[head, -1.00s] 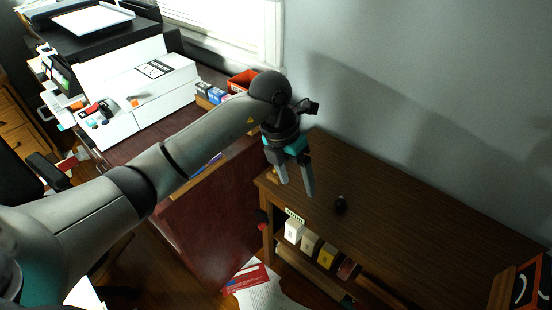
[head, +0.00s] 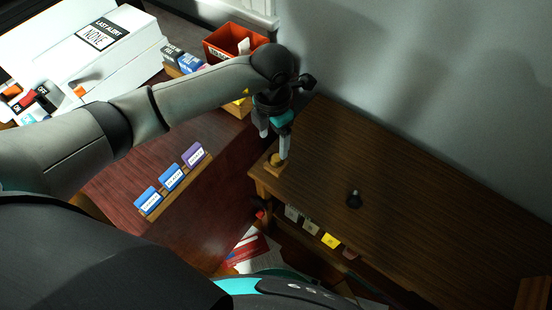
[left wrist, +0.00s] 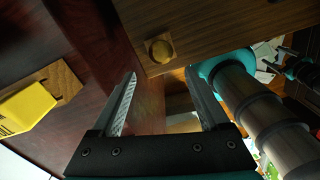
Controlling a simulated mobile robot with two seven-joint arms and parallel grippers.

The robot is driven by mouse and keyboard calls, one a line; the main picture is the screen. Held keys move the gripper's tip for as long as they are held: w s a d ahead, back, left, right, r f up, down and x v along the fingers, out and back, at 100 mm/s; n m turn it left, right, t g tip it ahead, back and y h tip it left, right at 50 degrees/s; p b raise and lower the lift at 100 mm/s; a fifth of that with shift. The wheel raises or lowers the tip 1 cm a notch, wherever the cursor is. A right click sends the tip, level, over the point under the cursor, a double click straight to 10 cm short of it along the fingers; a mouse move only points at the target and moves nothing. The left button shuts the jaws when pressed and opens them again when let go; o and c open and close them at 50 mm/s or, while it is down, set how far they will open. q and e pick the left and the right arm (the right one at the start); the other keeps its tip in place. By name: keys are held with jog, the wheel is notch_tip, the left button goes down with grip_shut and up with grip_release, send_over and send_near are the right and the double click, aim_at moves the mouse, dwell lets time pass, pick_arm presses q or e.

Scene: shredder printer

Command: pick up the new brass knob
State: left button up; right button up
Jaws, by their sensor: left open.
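The brass knob (head: 276,157) is small, round and golden. It sits on a small square wooden block (head: 273,170) at the near left corner of the wooden table top. In the left wrist view the knob (left wrist: 160,51) and its block show beyond the fingertips, above the middle of the picture. My left gripper (head: 274,147) is open and empty, with its fingers pointing down near the knob. One finger overlaps the knob's edge in the head view; I cannot tell whether they touch.
A red-brown desk to the left holds blue and purple labelled cards (head: 171,177), an orange bin (head: 228,45) and a white machine (head: 95,55). A yellow block (left wrist: 28,108) shows in the left wrist view.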

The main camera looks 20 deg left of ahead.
aim_at(276, 158)
pick_arm(q)
jog(key=shift+f, duration=0.95)
jog(key=shift+d+f+b, duration=0.1)
jog(key=shift+f+b, duration=0.2)
jog(key=shift+f, duration=0.55)
jog(key=f, duration=0.2)
jog(key=f+b, duration=0.1)
jog(key=shift+w+d+f, duration=0.2)
jog(key=shift+d+f, duration=0.05)
jog(key=shift+f, duration=0.6)
grip_shut()
pick_arm(e)
jog(key=shift+w+a+f, duration=0.2)
jog(key=shift+w+f, duration=0.55)
jog(key=shift+f, duration=0.25)
